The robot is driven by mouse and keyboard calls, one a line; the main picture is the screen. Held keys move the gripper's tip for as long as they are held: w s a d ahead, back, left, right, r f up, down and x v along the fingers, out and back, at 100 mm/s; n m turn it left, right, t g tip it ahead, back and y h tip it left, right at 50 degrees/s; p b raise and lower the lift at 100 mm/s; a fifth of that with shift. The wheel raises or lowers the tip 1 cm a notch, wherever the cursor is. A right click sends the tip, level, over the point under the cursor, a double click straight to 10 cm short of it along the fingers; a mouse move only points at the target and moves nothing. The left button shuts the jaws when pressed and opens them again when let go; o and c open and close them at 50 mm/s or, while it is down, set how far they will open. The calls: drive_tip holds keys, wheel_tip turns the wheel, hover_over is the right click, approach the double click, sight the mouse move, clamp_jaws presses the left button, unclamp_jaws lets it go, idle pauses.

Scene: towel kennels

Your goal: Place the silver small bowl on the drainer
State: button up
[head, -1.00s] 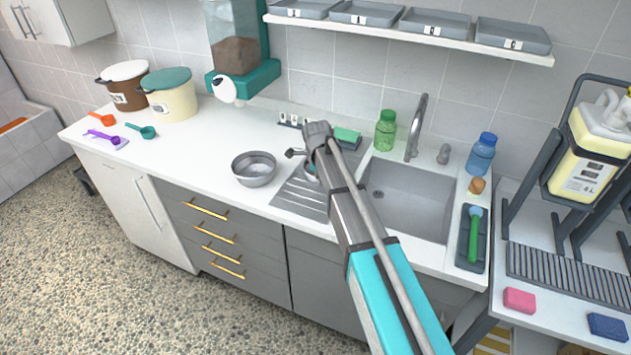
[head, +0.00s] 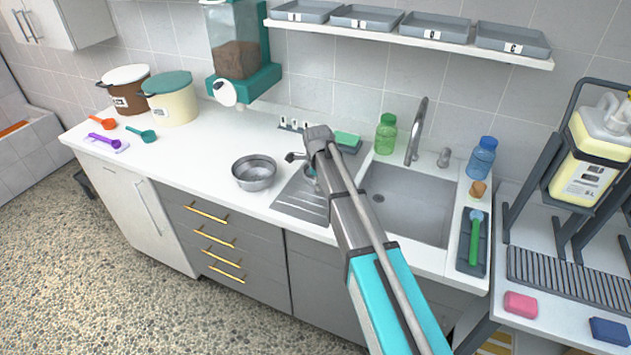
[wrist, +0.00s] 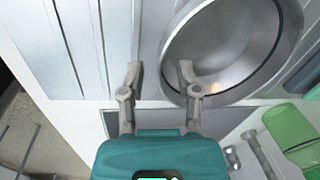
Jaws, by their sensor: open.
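A silver bowl (wrist: 235,45) fills the upper right of the wrist view, beside the ribbed metal drainer (wrist: 85,50); it appears to rest on the drainer's back part. My gripper (wrist: 159,72) is open, with the bowl's near rim between its fingers and the right finger over the bowl's inside. I cannot tell whether the fingers touch it. In the head view the drainer (head: 298,200) lies left of the sink, and my arm hides most of the gripper and that bowl. Another silver bowl (head: 254,172) stands on the counter left of the drainer.
The sink (head: 405,205) with its tap (head: 416,132) is right of the drainer. A green jar (head: 386,134) and a green sponge (head: 346,139) stand behind. A wall shelf (head: 420,38) hangs above. The counter left of the bowl is mostly clear.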

drive_tip(key=shift+r, duration=0.1)
wheel_tip(320, 180, up, 12)
drive_tip(key=s+p, duration=0.1)
drive_tip(key=p, duration=1.1)
drive_tip(key=shift+s, duration=0.35)
drive_tip(key=shift+a, duration=0.1)
idle(0.4)
drive_tip(key=s+d+n+g, duration=0.1)
drive_tip(key=s+d+n, duration=1.8)
drive_tip(key=s+d, duration=0.3)
drive_tip(key=shift+s+g, duration=0.3)
drive_tip(key=shift+s, duration=0.85)
